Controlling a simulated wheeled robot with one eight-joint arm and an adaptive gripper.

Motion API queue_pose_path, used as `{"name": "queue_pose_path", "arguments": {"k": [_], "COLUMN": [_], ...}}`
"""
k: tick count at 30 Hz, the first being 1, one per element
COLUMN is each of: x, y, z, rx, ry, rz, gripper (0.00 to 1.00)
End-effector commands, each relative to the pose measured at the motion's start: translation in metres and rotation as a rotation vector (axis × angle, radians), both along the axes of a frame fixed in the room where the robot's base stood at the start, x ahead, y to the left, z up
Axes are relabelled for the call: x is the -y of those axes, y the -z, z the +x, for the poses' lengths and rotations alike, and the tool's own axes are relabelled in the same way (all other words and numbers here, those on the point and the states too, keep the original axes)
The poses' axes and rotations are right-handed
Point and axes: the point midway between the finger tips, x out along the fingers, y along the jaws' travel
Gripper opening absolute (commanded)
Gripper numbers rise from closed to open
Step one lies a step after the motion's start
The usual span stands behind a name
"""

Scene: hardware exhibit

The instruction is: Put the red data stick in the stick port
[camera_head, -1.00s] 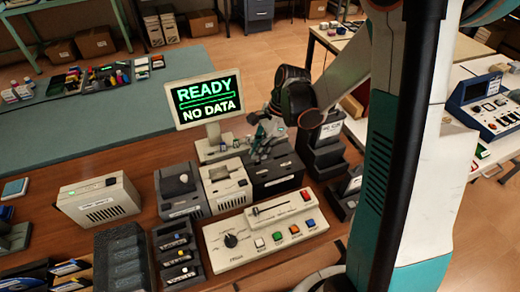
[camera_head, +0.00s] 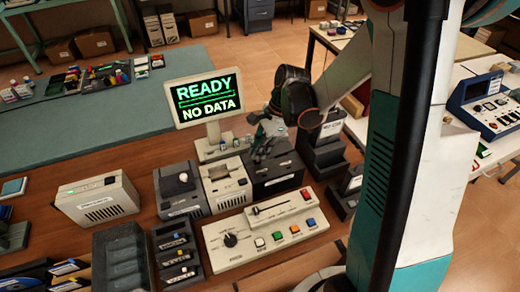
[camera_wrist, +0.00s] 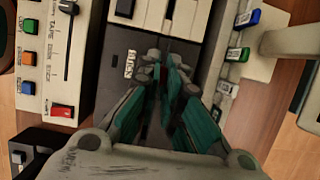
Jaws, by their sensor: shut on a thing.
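My gripper (camera_head: 262,152) points down over a dark grey box (camera_head: 278,185) in front of the monitor. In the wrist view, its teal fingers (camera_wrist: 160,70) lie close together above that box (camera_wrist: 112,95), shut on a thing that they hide. I cannot make out the red data stick in either view. The box carries a small white label (camera_wrist: 130,63) that I cannot read surely. The stick port's opening cannot be made out; the fingers cover part of the box's top. The monitor (camera_head: 207,98) reads "READY" and "NO DATA".
A blue stick (camera_wrist: 247,18) and a green stick (camera_wrist: 237,54) stand in a pale rack beside the fingers. A cream control panel (camera_head: 225,257) with a slider, knob and coloured buttons stands in front. A pale device (camera_head: 225,185) stands left of the dark box, and dark stepped holders (camera_head: 322,150) stand right.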

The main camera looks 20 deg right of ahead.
Motion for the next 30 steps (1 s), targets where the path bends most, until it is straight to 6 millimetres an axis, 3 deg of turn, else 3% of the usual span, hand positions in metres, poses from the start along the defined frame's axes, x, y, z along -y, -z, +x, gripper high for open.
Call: {"name": "queue_pose_path", "arguments": {"k": [15, 21, 22, 24, 30], "x": [0.000, 0.000, 0.000, 0.000, 0.000], "y": [0.022, 0.022, 0.022, 0.022, 0.022], "z": [0.000, 0.000, 0.000, 0.000, 0.000], "rx": [0.000, 0.000, 0.000, 0.000, 0.000], "ry": [0.000, 0.000, 0.000, 0.000, 0.000], "rz": [0.000, 0.000, 0.000, 0.000, 0.000], "gripper": [0.00, 0.00, 0.14, 0.29, 0.30]}}
